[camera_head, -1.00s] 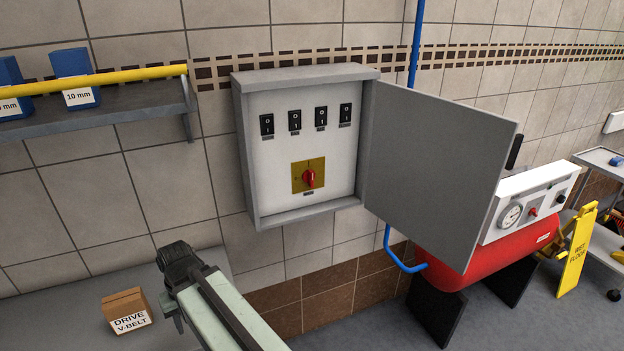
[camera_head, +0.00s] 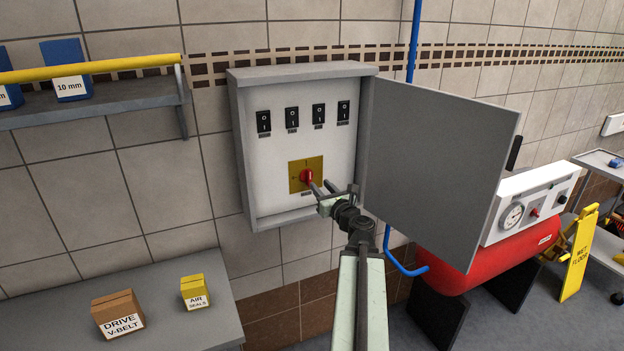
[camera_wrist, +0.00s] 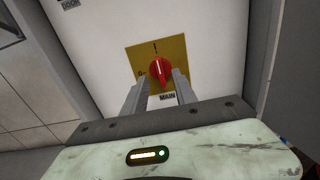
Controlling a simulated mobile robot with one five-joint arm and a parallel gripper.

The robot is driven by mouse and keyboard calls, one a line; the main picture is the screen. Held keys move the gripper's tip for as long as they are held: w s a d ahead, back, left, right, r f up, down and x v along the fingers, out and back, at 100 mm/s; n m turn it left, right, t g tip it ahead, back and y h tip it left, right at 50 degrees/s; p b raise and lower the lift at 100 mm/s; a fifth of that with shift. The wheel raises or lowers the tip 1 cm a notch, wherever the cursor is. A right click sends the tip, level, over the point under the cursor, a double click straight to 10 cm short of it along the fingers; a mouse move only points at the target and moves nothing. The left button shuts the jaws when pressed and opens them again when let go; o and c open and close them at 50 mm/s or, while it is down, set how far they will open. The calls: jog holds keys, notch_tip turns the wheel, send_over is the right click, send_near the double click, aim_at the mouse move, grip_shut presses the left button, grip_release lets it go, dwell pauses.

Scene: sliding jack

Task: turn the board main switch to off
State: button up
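The main switch is a red rotary knob (camera_head: 306,177) on a yellow plate (camera_head: 293,184) in the open wall board (camera_head: 278,205). The wrist view also shows the knob (camera_wrist: 160,70), its pale line near upright towards the "I" mark at the plate's top. A "0" mark is at the plate's left, and a "MAIN" label sits below. My gripper (camera_head: 320,185) is open in front of the board, just right of and below the knob. In the wrist view its fingers (camera_wrist: 158,84) stand left and right below the knob; I cannot tell if they touch it.
Several black rocker switches (camera_head: 291,117) line the board above the knob. The board's grey door (camera_head: 440,160) stands open on the right, close to my arm. A red compressor (camera_head: 470,255) is beyond it. Boxes lie on the bench (camera_head: 60,325) at lower left.

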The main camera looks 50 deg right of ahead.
aim_at(311, 175)
jog(key=x, duration=0.7)
jog(key=shift+w, duration=0.25)
grip_shut()
jog(key=shift+s, duration=0.1)
